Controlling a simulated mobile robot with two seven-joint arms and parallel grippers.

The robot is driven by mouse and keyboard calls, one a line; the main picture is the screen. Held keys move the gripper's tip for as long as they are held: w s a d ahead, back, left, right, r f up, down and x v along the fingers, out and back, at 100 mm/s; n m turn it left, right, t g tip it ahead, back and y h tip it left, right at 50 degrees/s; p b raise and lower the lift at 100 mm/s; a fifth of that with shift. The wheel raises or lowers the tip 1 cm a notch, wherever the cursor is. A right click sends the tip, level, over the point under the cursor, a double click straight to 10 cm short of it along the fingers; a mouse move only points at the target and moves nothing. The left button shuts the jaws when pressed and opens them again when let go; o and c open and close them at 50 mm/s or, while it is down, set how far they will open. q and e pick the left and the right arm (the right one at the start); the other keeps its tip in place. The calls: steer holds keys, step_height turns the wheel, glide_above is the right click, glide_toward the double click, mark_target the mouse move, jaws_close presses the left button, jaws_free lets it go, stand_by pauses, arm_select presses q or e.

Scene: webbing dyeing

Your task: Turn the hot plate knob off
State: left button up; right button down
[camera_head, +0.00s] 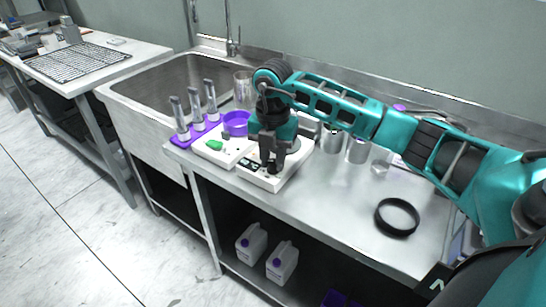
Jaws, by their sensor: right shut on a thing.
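The white hot plate (294,171) stands on the steel bench near its front edge, partly hidden under my right arm. My right gripper (272,168) points down over the front of the hot plate. It is shut on a small dark piece at the front face, where the knob (271,168) sits. The fingers hide most of the knob, so I cannot tell its setting. My left gripper is not in view.
A white device (217,153) with a green item stands left of the hot plate. A purple bowl (236,122), a purple rack (185,138), a glass beaker (243,84) and metal cups (357,150) are close. A black ring (397,217) lies right on clear bench.

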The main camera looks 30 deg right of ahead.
steer(key=shift+n, duration=0.3)
steer(key=n, duration=0.5)
steer(key=shift+b, duration=0.4)
steer(key=n+b, duration=0.1)
steer(key=n, duration=0.5)
steer(key=shift+n, duration=0.4)
steer(key=n+b, duration=0.1)
steer(key=n, duration=0.5)
steer(key=n+b, duration=0.1)
steer(key=n, duration=0.4)
steer(key=shift+n, duration=0.4)
steer(key=c, duration=0.9)
jaws_free()
